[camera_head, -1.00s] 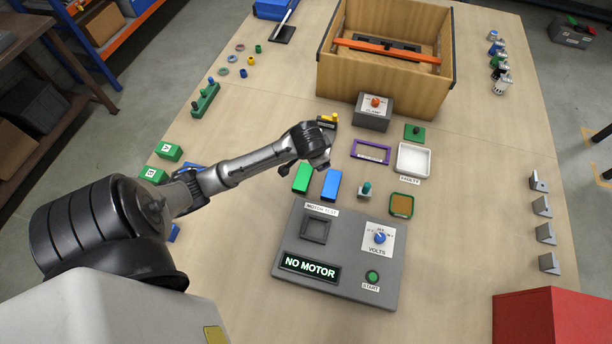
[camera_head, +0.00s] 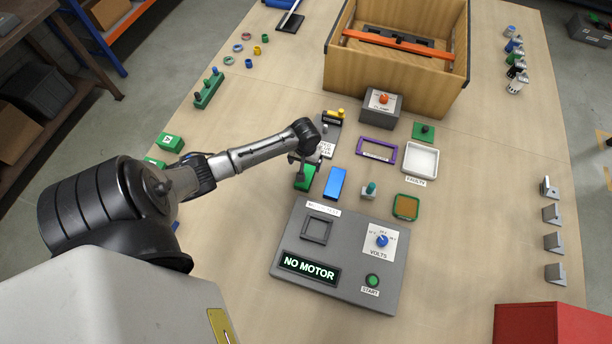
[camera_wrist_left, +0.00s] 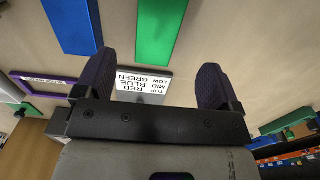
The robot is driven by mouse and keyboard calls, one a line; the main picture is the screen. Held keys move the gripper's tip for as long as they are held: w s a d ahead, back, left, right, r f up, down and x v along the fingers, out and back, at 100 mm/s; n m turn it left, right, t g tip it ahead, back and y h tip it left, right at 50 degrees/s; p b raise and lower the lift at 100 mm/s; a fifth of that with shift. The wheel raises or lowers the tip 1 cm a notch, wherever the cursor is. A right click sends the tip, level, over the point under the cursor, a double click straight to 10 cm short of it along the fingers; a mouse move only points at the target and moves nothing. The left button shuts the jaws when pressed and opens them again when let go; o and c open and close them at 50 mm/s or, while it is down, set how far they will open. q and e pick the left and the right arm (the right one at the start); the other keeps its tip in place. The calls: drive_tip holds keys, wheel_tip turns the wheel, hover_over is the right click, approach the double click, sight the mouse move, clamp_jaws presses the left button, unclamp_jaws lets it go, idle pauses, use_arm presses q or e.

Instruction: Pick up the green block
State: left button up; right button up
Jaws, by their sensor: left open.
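The green block (camera_head: 303,182) lies on the table to the left of the blue block (camera_head: 335,183), behind the motor test panel. My left gripper (camera_head: 302,168) hangs over the far part of the green block and partly hides it. In the left wrist view the open fingers (camera_wrist_left: 157,70) have nothing between them. There the green block (camera_wrist_left: 163,28) lies beyond the fingertips, roughly in line with the gap, with the blue block (camera_wrist_left: 72,22) to its left. The exact height above the block is hard to tell. My right gripper is not in view.
A card (camera_wrist_left: 142,84) reads top red, mid blue, low green. The panel (camera_head: 340,255) shows NO MOTOR. A purple frame (camera_head: 377,150), a white tray (camera_head: 422,160) and a wooden box (camera_head: 400,78) stand right and behind. Bare table lies left of the green block.

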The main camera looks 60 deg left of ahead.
sight(306, 173)
use_arm(q)
drive_tip(key=shift+f, duration=1.25)
drive_tip(key=shift+w+d+f+b, duration=0.1)
drive_tip(key=shift+f+b, duration=0.6)
drive_tip(key=shift+f, duration=1.8)
drive_tip(key=c, duration=1.3)
drive_tip(key=shift+c, duration=0.4)
drive_tip(key=shift+r, duration=0.15)
